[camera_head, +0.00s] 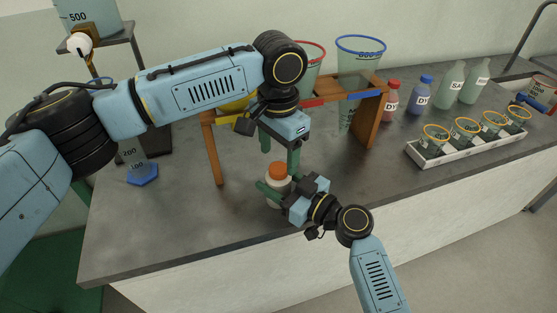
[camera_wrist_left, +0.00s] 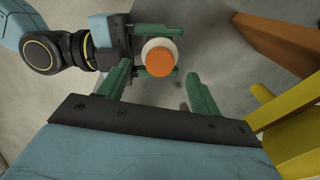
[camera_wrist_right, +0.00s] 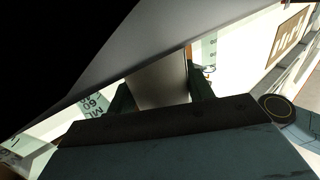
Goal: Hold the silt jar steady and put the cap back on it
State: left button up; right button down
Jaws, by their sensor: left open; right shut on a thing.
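The silt jar (camera_head: 277,198) is a small white jar standing upright on the grey bench, near its front edge. The orange cap (camera_head: 278,169) sits on top of the jar; whether it is screwed down cannot be told. My right gripper (camera_head: 275,190) is shut around the jar's body from the front right. In the left wrist view the cap (camera_wrist_left: 161,62) and the jar's white shoulder (camera_wrist_left: 172,45) show between the right gripper's green fingers. My left gripper (camera_head: 279,152) points down, open and empty, just above the cap. In the right wrist view a pale surface fills the space between the fingers.
A wooden rack (camera_head: 367,125) with coloured-rimmed vessels stands close behind the jar. A blue-footed cylinder (camera_head: 142,175) is at the left. Bottles and a white tray (camera_head: 468,147) of several jars are at the right. The bench front right of the rack is clear.

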pick_arm(q)
notch_tip(320, 180, up, 9)
jog(key=shift+f, duration=0.1)
dwell(0.3)
pick_arm(e)
jog(key=c, duration=0.5)
grip_release()
jog(key=shift+d, duration=0.1)
pick_arm(q)
jog(key=shift+f+b, duration=1.05)
jog(key=shift+f, duration=0.05)
pick_arm(e)
jog(key=v, duration=1.3)
jog(key=shift+s, duration=0.15)
